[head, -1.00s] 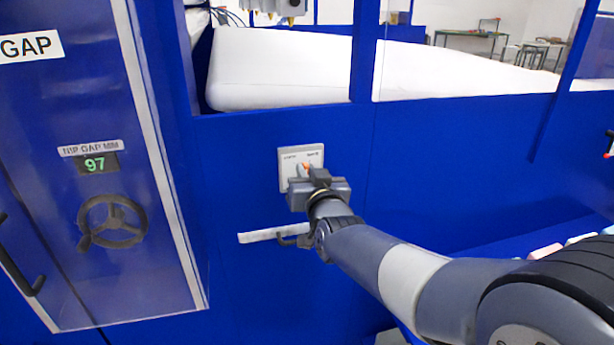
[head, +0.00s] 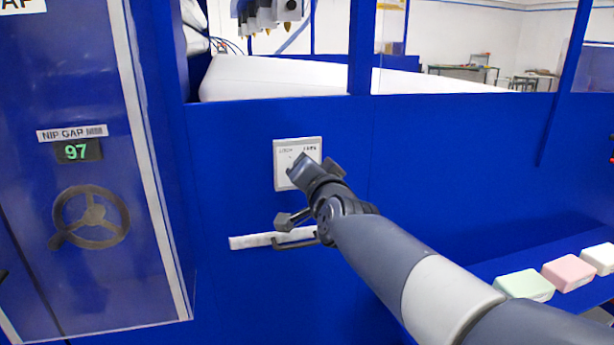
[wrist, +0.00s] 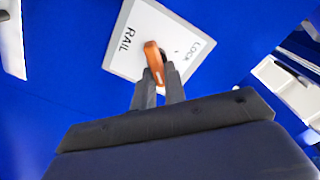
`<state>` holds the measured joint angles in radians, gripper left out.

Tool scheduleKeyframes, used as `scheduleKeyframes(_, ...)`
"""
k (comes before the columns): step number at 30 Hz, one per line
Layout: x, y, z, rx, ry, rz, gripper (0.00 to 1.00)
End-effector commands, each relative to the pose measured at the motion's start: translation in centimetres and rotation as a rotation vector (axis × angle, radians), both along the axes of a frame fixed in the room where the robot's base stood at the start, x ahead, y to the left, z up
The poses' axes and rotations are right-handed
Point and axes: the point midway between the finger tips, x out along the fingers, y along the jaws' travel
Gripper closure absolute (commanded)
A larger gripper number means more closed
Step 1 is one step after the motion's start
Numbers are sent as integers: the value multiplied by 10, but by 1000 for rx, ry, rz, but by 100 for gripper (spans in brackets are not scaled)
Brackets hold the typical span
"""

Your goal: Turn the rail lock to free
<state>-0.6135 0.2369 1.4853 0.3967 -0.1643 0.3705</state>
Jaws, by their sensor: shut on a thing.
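The rail lock is a white square plate (head: 283,152) on the blue machine wall, with small dark lettering along its top. In the wrist view the plate (wrist: 128,62) carries the words RAIL and LOCK and an orange lever (wrist: 151,53). My gripper (head: 300,165) is at the plate, rolled to a slant. In the wrist view its dark fingers (wrist: 159,86) are closed around the lower part of the lever. The lever's upper end shows beyond the fingertips. In the head view the gripper hides the lever, and I cannot tell which mark it points to.
A pale bar with a dark handle (head: 262,240) lies just below my gripper. A handwheel (head: 90,217) and a gap display reading 97 (head: 78,150) are at left behind a clear panel. Coloured blocks (head: 524,284) lie on a blue ledge at lower right.

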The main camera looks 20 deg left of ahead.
Motion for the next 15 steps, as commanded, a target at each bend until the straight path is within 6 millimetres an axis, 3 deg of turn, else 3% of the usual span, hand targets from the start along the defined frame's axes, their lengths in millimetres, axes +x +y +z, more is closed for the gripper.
scheduleKeyframes(15,0,0,0,34,23,0,100)
